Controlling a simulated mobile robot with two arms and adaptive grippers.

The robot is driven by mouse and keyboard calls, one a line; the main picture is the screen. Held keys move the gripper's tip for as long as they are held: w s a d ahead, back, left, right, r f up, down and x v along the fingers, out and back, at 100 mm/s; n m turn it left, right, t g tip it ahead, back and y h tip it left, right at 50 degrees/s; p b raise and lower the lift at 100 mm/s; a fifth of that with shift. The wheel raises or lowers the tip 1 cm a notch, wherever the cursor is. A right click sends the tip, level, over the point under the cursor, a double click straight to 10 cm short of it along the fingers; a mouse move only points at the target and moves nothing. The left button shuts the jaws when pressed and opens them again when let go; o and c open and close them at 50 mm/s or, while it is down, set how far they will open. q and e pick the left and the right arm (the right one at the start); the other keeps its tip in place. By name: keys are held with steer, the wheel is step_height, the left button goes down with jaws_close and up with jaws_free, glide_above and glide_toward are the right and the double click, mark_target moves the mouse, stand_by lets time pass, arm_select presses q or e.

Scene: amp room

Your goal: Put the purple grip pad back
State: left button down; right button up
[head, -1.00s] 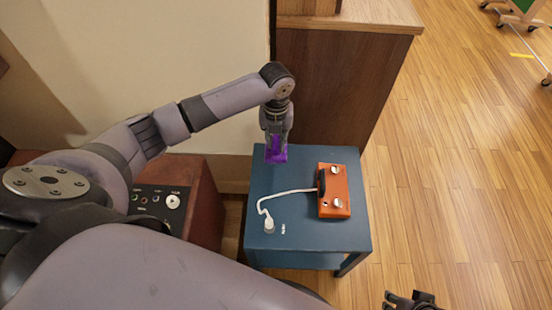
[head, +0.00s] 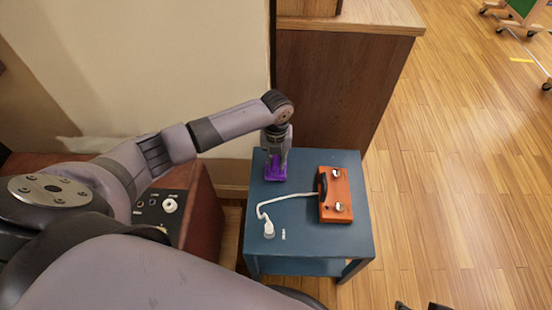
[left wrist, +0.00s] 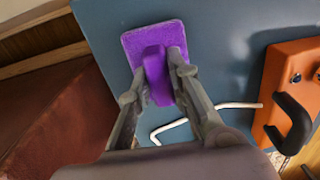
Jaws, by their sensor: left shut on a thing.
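The purple grip pad (head: 275,178) has a flat rectangular base and a raised handle. It is at the far left part of the blue table top (head: 318,238). My left gripper (head: 276,165) points down and is shut on the pad's handle. In the left wrist view the pad (left wrist: 133,46) shows with my left gripper (left wrist: 160,88) fingers on either side of its handle. The base is on or just above the table; I cannot tell which. Part of my right gripper (head: 420,305) shows at the bottom edge of the head view, mostly cut off.
An orange box (head: 336,207) with a black handle and metal knobs sits right of the pad. A white cable (head: 275,199) runs from it to a plug (head: 269,230) at the table's front left. A wooden cabinet (head: 330,90) stands behind. A reddish amp (head: 203,215) is at left.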

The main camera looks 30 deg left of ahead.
mark_target(276, 159)
arm_select(q)
steer(key=c, duration=1.5)
jaws_free()
steer(key=shift+r, duration=0.2)
step_height(276, 159, up, 4)
steer(key=shift+r+p, duration=0.15)
steer(key=shift+p, duration=0.65)
step_height(276, 159, up, 8)
steer(key=shift+f+p, duration=0.25)
steer(key=shift+p, duration=0.65)
arm_select(e)
steer(key=x, duration=0.8)
steer(key=shift+s+f+g, duration=0.2)
steer(key=shift+s+g, duration=0.1)
steer(key=shift+s, duration=0.1)
steer(key=shift+a, duration=0.15)
